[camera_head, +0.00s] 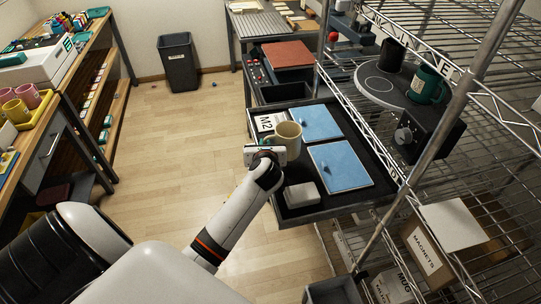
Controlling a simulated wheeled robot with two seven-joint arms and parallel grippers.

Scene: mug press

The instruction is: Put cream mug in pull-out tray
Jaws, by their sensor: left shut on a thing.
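The cream mug (289,134) is in the middle of the head view, held by my left gripper (272,151). The gripper is shut on it, at the mug's near left side; the exact grip on the mug is partly hidden. The mug appears over the left part of the pull-out tray (305,213); I cannot tell whether it touches the tray floor. The dark tray holds two blue mats (341,170), a label marked M2 and a small white block (301,194). My right gripper is not in view.
A wire shelf (455,75) rises right of the tray, with a mug press (412,130) and a green mug (426,85) on it. Boxes sit on the lower shelf. A workbench with pink and yellow mugs stands at left.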

